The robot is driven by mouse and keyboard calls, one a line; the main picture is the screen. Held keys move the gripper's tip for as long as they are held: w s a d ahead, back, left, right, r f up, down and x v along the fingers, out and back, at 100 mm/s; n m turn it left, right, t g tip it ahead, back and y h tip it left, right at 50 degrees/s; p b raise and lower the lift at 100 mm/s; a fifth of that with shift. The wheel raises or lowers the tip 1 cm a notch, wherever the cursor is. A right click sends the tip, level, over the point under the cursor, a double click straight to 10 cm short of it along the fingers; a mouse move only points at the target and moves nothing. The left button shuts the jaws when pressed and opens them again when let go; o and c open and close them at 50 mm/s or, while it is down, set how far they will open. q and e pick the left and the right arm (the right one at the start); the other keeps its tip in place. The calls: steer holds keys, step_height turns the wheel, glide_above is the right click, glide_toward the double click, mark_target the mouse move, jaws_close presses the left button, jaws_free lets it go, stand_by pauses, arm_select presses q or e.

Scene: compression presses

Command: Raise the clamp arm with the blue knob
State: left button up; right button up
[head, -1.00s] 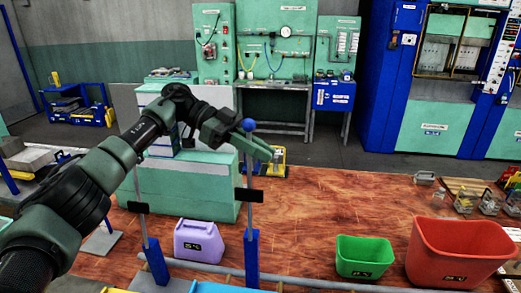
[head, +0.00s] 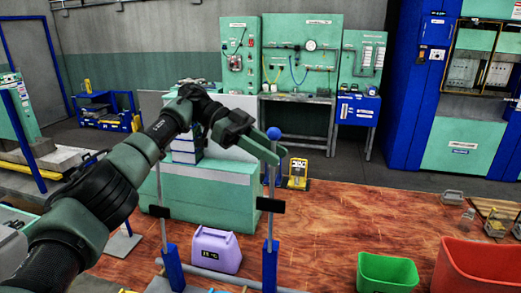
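The clamp arm is an upright, thin grey rod (head: 271,182) topped by a round blue knob (head: 273,132). A black plate (head: 271,205) crosses the rod, and its lower end sits in a blue post (head: 270,262). My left gripper (head: 270,152) reaches in from the left, just below the knob, and its green fingertips overlap the top of the rod. I cannot tell whether they touch or grip it, because the fingers show nearly edge-on. My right gripper is not in view.
A second upright rod with a blue post (head: 172,265) stands to the left. A purple jug (head: 215,250) sits between the posts. A green bin (head: 387,274) and a red bin (head: 475,268) are at the lower right. A green cabinet (head: 210,195) stands behind.

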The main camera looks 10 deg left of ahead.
arm_select(q)
steer(key=shift+p+v, duration=0.4)
steer(key=shift+v, duration=1.65)
